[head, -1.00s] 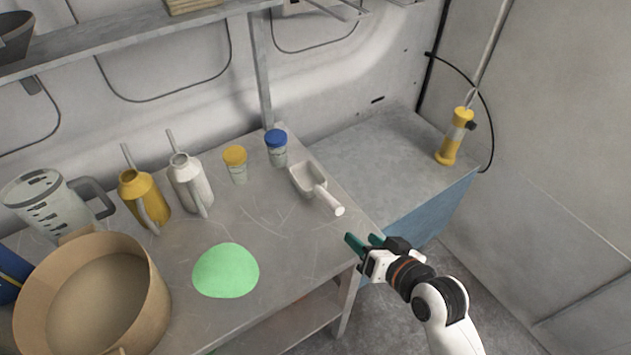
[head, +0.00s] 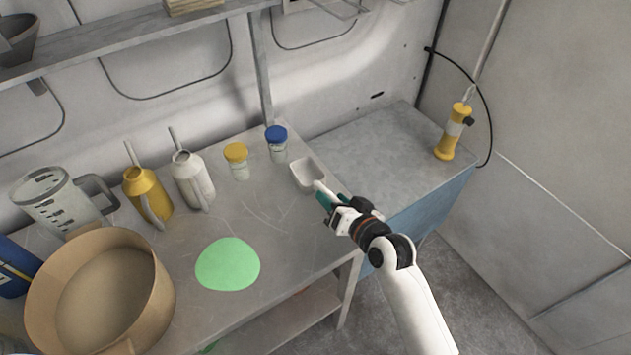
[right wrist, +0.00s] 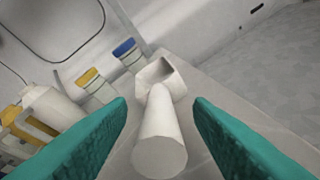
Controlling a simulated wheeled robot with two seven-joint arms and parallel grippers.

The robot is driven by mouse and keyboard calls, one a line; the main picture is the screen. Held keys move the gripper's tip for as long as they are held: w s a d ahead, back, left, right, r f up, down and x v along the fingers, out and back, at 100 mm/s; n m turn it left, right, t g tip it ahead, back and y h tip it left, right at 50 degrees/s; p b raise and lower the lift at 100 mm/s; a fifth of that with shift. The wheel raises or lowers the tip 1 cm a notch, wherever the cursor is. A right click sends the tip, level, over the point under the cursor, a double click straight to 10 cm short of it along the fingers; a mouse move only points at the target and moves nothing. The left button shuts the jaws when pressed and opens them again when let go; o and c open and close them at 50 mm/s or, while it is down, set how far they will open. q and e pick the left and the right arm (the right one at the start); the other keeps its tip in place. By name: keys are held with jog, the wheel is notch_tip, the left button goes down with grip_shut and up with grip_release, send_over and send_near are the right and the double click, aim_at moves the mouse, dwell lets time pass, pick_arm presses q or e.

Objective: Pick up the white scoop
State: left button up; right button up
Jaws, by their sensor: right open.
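The white scoop (head: 307,174) lies on the grey table (head: 275,240) near its right edge, with its handle pointing toward my right gripper. My right gripper (head: 326,201) is open, with its green fingers at the handle. In the right wrist view, the scoop (right wrist: 160,140) shows its round handle end between the two open fingers, with a gap to each. Its bowl is farther off. The lower part of the handle is hidden by the gripper in the head view. My left gripper is in neither view.
A yellow-capped jar (head: 237,160) and a blue-capped jar (head: 276,143) stand left of the scoop. Farther left are a white oil can (head: 192,180), a yellow oil can (head: 148,195), a clear jug (head: 58,200) and a round tan container (head: 160,300). A green disc (head: 228,264) lies in front.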

aim_at(327, 194)
jog(key=x, duration=0.3)
jog(key=shift+w+a, duration=0.1)
jog(key=shift+w, duration=0.05)
jog(key=shift+f, duration=0.1)
grip_shut()
